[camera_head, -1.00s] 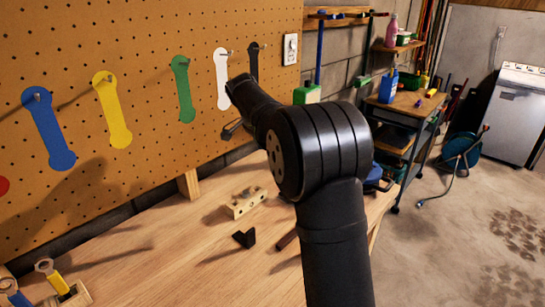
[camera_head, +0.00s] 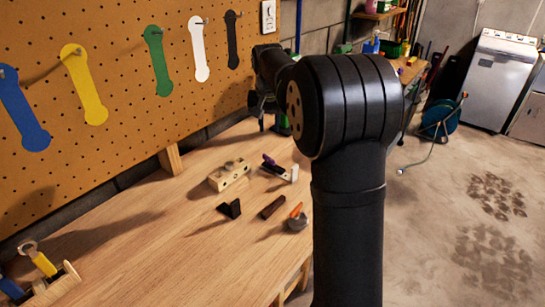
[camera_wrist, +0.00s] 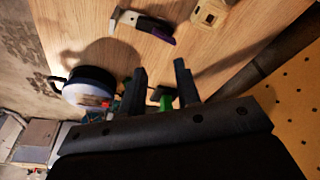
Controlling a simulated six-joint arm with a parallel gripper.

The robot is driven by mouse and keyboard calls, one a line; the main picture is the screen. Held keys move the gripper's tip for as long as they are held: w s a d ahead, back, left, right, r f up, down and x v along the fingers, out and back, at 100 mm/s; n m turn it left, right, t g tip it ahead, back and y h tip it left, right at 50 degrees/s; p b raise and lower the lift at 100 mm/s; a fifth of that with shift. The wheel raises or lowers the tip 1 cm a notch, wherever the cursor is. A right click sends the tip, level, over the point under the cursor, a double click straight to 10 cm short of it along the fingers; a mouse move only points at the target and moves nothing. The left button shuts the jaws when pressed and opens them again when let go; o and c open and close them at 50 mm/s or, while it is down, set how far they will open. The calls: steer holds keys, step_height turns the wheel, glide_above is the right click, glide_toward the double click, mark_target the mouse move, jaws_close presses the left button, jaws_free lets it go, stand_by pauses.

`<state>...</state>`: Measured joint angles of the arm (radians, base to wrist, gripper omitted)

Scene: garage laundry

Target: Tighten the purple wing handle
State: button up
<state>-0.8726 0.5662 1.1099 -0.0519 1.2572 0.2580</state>
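A small purple part (camera_head: 268,159), which looks like the wing handle, lies at one end of a dark and pale piece (camera_head: 294,173) on the wooden bench, right of a wooden block. The purple part (camera_wrist: 163,40) and the pale end (camera_wrist: 129,17) also show near the top of the wrist view. My gripper (camera_wrist: 161,80) has its two dark fingers apart, with nothing held between them. The purple part lies beyond the fingertips, not touching them. In the head view my arm hides most of the gripper, near the pegboard's right end.
On the bench (camera_head: 130,236) are a wooden block with holes (camera_head: 230,175), a black wedge (camera_head: 230,208), a dark bar (camera_head: 272,207) and an orange-handled tool (camera_head: 297,218). The pegboard (camera_head: 110,135) stands behind.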

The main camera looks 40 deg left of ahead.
steer(key=w+d+n+g+y, duration=0.1)
steer(key=w+d+n+y, duration=0.1)
steer(key=d+n, duration=0.3)
steer(key=n+y, duration=0.1)
steer(key=n, duration=0.3)
glide_toward(272, 159)
steer(key=x, duration=0.8)
steer(key=shift+f, duration=0.3)
steer(key=shift+c, duration=0.4)
jaws_close()
